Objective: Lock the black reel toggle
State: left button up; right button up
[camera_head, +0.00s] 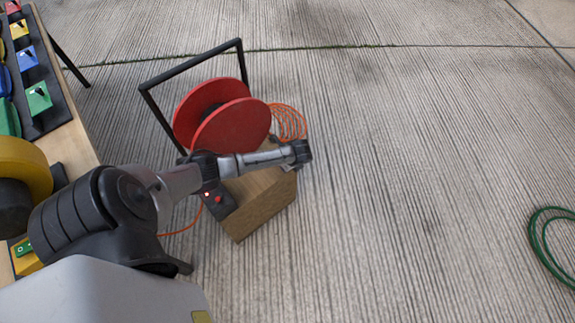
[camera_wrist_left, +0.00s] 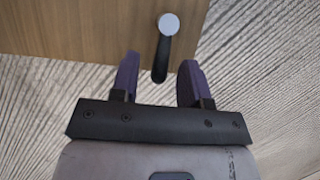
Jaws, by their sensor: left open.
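The black reel toggle (camera_wrist_left: 161,58) is a short black lever below a round silver pivot on a wooden face in the left wrist view. My left gripper (camera_wrist_left: 159,64) is open, with one purple finger on each side of the lever. Gaps show between the lever and both fingers. In the head view my left arm comes in from the left and its end (camera_head: 300,152) is at the far right side of the wooden reel box (camera_head: 262,208). The toggle cannot be made out there. The red reel (camera_head: 232,127) stands behind the arm. My right gripper is not in view.
A black frame (camera_head: 190,64) rises around the reel. Orange cable (camera_head: 289,120) coils beside it. A table with coloured boxes (camera_head: 38,98) and a yellow reel (camera_head: 27,165) is at left. A green hose (camera_head: 549,243) lies far right. The floor between is clear.

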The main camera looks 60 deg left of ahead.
pick_arm(q)
jog(key=shift+a+f, duration=0.15)
grip_shut()
dwell(0.4)
jog(key=shift+w, duration=0.1)
